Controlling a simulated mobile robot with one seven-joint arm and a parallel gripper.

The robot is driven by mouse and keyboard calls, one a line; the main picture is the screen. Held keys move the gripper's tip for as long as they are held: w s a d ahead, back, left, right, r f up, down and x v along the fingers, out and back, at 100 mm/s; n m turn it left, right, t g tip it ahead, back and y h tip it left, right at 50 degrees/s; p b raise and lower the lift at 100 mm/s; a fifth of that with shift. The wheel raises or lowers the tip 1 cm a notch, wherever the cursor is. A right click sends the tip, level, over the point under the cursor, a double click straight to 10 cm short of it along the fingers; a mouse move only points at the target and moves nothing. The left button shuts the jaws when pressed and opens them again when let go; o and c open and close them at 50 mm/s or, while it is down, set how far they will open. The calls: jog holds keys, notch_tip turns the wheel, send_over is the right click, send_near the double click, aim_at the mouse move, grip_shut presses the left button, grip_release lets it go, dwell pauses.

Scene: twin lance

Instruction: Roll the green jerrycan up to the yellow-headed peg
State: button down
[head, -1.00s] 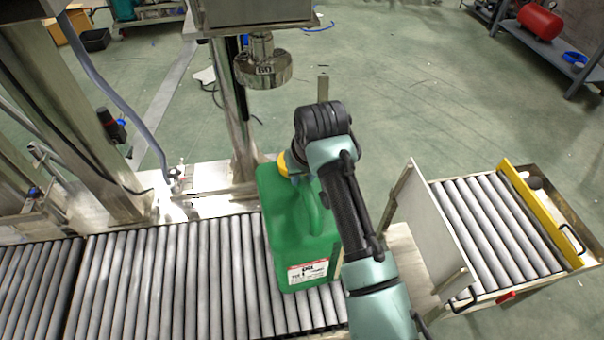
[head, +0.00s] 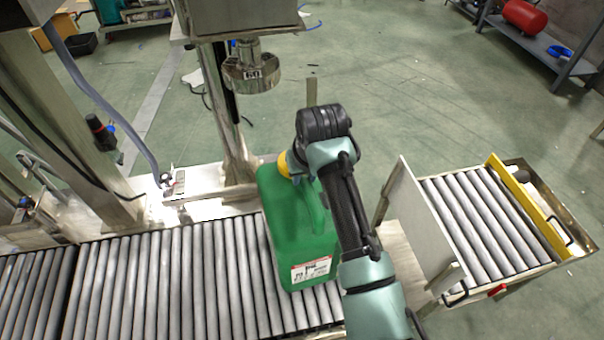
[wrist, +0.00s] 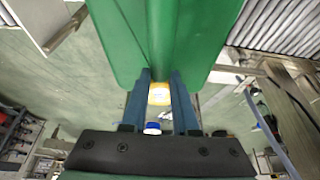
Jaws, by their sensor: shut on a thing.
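The green jerrycan (head: 290,235) stands upright on the roller conveyor, its white label facing the camera and a yellow cap (head: 284,163) at its top left. In the wrist view its green body (wrist: 210,40) fills the top. My gripper (wrist: 160,78) is shut on the jerrycan, its two blue-grey fingers reaching either side of a green ridge that looks like the handle. A yellow part (wrist: 159,95) shows between the fingers; I cannot tell what it is. I cannot make out a yellow-headed peg for certain.
The rollers (head: 150,285) run left of the jerrycan. To its right stand an upright metal plate (head: 428,225) and a short roller section (head: 480,235) with a yellow bar (head: 525,205). A filling head (head: 250,68) hangs behind the jerrycan, and a thin post (head: 311,92) stands there.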

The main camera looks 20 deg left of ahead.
jog(key=shift+w+d+f, duration=0.15)
jog(key=shift+d, duration=0.25)
dwell(0.3)
jog(key=shift+c, duration=1)
grip_release()
jog(key=shift+o, duration=1)
jog(key=p+v, duration=0.4)
jog(key=v, duration=0.9)
jog(key=shift+w+a, duration=0.1)
jog(key=shift+a, duration=0.05)
